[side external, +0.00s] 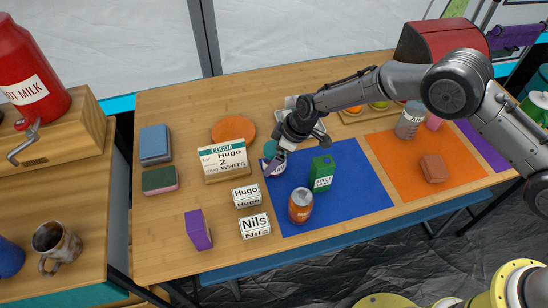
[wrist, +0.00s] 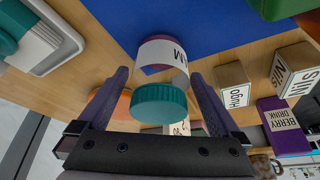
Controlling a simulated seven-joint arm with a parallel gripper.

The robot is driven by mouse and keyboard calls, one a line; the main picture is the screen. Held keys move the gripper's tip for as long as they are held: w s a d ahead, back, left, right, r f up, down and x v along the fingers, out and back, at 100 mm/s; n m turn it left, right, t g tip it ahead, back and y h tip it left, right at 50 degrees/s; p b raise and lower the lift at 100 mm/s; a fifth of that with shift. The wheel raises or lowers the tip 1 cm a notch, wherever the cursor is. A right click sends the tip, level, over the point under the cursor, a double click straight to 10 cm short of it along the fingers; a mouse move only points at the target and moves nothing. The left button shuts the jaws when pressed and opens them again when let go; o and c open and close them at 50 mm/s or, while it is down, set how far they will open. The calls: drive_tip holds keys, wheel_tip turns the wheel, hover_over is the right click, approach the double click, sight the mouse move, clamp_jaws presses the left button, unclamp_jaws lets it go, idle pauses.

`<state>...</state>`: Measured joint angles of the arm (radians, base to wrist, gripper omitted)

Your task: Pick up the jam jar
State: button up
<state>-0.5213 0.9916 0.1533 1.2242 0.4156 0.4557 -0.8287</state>
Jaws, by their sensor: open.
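The jam jar (side external: 276,168) has a white label and a teal lid, and stands at the left edge of the blue mat (side external: 348,190). My gripper (side external: 291,151) is tilted over the jar from the upper right in the side view. In the wrist view my gripper (wrist: 158,76) is open, with a finger on each side of the jar and a visible gap to each. One finger partly hides the jar in the side view.
A green apple carton (side external: 321,174) and an orange can (side external: 300,205) stand on the blue mat. Left of it are the cocoa sign (side external: 226,161), the Hugo box (side external: 247,196), the Nils box (side external: 255,226) and a purple carton (side external: 198,230). An orange disc (side external: 233,129) lies behind.

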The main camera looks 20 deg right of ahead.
drive_tip(key=shift+f, duration=0.1)
clamp_jaws()
drive_tip(key=shift+w+a, duration=0.1)
idle(0.4)
drive_tip(key=shift+r, duration=0.2)
